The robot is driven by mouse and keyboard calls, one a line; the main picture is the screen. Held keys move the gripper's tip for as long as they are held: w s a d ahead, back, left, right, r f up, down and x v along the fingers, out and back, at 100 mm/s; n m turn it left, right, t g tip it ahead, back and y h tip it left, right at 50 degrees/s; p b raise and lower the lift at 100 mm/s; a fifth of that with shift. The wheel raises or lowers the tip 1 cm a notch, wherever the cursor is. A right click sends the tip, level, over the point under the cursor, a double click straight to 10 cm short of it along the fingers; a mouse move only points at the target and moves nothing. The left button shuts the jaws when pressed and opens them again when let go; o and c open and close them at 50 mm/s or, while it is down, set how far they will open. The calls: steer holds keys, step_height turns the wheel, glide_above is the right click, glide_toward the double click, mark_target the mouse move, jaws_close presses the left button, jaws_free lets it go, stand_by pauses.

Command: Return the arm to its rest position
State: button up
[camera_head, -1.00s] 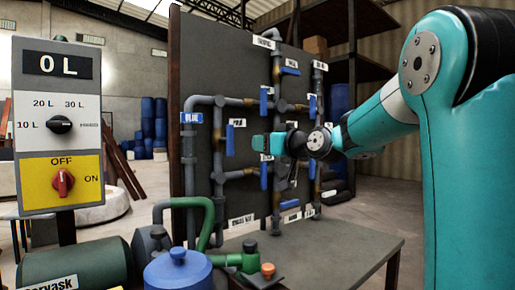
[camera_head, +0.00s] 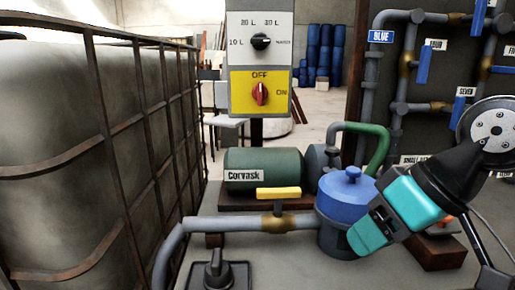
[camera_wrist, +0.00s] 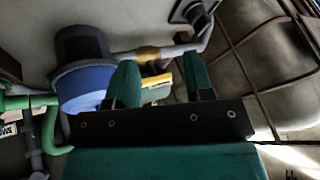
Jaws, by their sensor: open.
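My arm's teal gripper (camera_head: 372,232) is at the lower right of the head view, pointing down and left. It is beside the blue-lidded vessel (camera_head: 348,190) and overlaps its right side in the picture; I cannot tell if they touch. In the wrist view two teal fingers (camera_wrist: 162,78) stand apart with nothing held between them. Beyond them are the yellow valve handle (camera_wrist: 157,81) and the blue vessel (camera_wrist: 84,90). The yellow handle (camera_head: 278,193) lies along its pipe in the head view.
A caged tank (camera_head: 90,140) fills the left. A green Corvask pump (camera_head: 262,170) and a control panel (camera_head: 260,65) with a red knob stand behind the pipe. A black knob (camera_head: 217,272) is in front. The valve board (camera_head: 425,100) is at the right.

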steer(key=s+f+n+g+h, duration=0.1)
steer(key=s+f+g, duration=0.2)
steer(key=s, duration=0.5)
step_height(320, 180, up, 22)
steer(key=p, duration=2.2)
steer(key=shift+s+a, duration=0.25)
steer(key=shift+a, duration=0.15)
